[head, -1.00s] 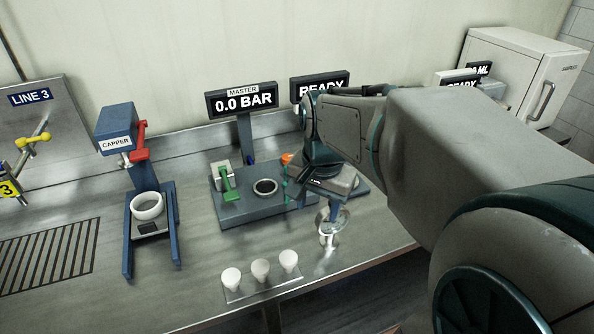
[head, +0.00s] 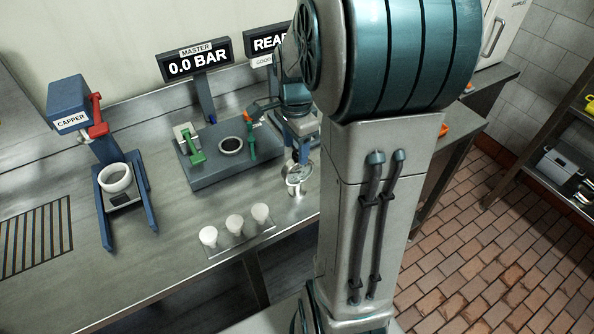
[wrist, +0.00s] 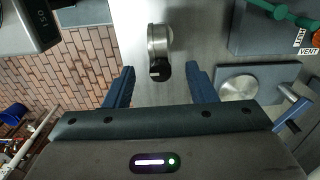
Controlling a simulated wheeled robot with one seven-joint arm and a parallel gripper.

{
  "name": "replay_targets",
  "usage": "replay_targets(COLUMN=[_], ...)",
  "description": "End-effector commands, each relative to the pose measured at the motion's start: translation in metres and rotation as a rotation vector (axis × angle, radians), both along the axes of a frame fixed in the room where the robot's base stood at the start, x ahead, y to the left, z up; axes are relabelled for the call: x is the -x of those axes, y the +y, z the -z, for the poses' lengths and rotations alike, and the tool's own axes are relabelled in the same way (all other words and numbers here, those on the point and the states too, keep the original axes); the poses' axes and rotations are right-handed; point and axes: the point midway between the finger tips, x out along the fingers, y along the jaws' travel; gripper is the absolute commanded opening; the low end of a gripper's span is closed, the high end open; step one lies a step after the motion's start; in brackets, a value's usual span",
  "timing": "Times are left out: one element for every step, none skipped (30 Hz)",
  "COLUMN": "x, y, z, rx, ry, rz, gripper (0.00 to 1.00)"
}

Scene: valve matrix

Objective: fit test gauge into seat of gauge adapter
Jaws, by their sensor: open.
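The test gauge (head: 297,174) stands at the bench's front edge, its round face and pale base showing. In the wrist view I take the steel cylinder with a black end (wrist: 158,48) to be this gauge, ahead of the gap between my fingers. My gripper (wrist: 160,86) is open and empty, its two blue fingers apart; in the head view it is just above and behind the gauge. The dark ringed seat (head: 231,145) is on the grey block (head: 205,172) below the MASTER display; I take this block for the gauge adapter. The seat looks empty.
Green (head: 195,150) and orange-green handles rise from the block. Several white cups (head: 234,224) stand front left of the gauge. The blue capper (head: 100,150) holds a white ring. A steel disc (wrist: 240,86) and a lever lie right of my fingers.

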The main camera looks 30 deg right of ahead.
Motion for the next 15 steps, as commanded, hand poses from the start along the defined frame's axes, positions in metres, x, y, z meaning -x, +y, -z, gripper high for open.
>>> replay_targets(x=[0.000, 0.000, 0.000, 0.000, 0.000, 0.001, 0.000, 0.000, 0.001, 0.000, 0.000, 0.000, 0.000, 0.000, 0.000], y=[0.000, 0.000, -0.001, -0.001, -0.002, -0.003, -0.003, -0.004, -0.005, -0.005, -0.005, -0.005, -0.005, -0.005, -0.004], z=[0.002, 0.004, 0.007, 0.010, 0.013, 0.019, 0.023, 0.028, 0.034, 0.039, 0.042, 0.046, 0.049, 0.051, 0.052], rx=[0.000, 0.000, -0.001, -0.001, -0.001, -0.002, -0.002, -0.002, -0.002, -0.002, -0.002, -0.001, -0.001, -0.001, -0.001], ry=[0.001, 0.001, 0.002, 0.003, 0.004, 0.006, 0.004, 0.005, 0.005, 0.004, 0.003, 0.003, 0.002, 0.001, 0.001], rz=[0.000, 0.000, 0.000, -0.001, -0.001, -0.001, -0.001, -0.001, 0.000, -0.001, -0.001, -0.001, -0.001, -0.001, -0.001], gripper=[0.51, 0.51, 0.51, 0.51, 0.51, 0.51, 0.51, 0.51, 0.51, 0.51, 0.51, 0.51, 0.51, 0.51, 0.51])
